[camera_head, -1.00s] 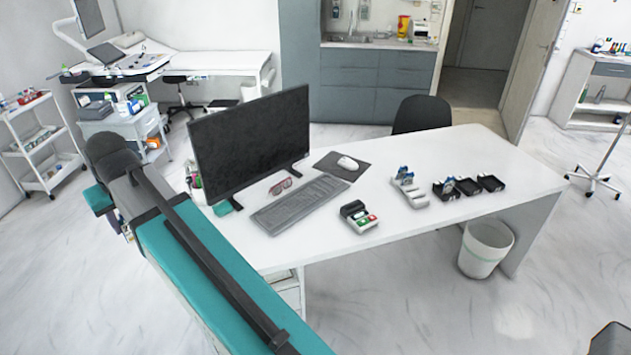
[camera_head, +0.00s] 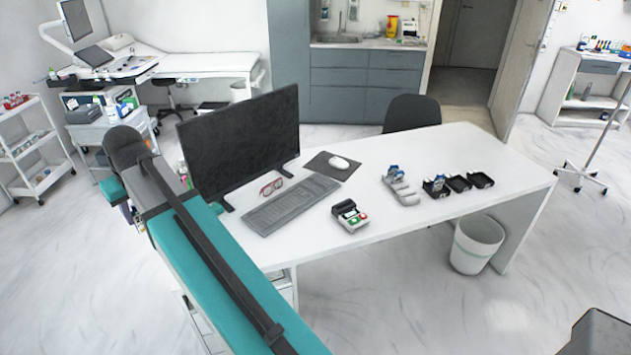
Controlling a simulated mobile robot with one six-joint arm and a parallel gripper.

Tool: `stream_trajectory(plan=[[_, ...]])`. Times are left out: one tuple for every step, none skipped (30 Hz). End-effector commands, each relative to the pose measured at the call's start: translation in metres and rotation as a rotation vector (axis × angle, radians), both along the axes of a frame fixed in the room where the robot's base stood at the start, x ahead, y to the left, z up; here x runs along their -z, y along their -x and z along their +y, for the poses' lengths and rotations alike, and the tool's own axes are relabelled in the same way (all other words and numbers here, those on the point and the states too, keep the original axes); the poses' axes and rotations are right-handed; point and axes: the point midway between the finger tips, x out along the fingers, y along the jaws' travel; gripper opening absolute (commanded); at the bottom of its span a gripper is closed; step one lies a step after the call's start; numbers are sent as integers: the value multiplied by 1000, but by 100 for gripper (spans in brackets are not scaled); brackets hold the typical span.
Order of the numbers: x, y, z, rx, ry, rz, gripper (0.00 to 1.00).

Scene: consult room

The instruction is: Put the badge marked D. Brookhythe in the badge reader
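No name can be read on any badge at this size. Small blue-and-white upright items that look like badges (camera_head: 392,171) stand at the back of a white holder (camera_head: 404,190) on the desk. Another blue-and-white item (camera_head: 438,181) stands in the leftmost of several small black trays (camera_head: 481,180). A dark and white device with green and red marks (camera_head: 350,215) sits near the desk's front edge, left of the holder. It may be the badge reader, but I cannot tell for sure. My gripper is not in view.
The white desk (camera_head: 470,147) also holds a monitor (camera_head: 240,145), glasses, a keyboard (camera_head: 292,205) and a mouse on a mat. A long teal-and-black structure (camera_head: 215,265) crosses the desk's left end. A bin (camera_head: 477,245) stands below the desk. A dark object (camera_head: 600,332) shows at bottom right.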

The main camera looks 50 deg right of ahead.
Motion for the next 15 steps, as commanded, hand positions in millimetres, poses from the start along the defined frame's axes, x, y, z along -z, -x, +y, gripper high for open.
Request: stream_trajectory(plan=[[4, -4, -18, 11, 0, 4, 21], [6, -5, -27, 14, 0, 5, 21], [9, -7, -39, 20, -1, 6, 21], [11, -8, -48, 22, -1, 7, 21], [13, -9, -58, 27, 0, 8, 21], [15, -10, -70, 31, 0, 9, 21], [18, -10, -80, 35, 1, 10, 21], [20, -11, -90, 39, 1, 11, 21], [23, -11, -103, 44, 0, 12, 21], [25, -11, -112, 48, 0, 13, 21], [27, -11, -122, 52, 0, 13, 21], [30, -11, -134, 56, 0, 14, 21], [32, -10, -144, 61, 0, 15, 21], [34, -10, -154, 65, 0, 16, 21], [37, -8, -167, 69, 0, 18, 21]])
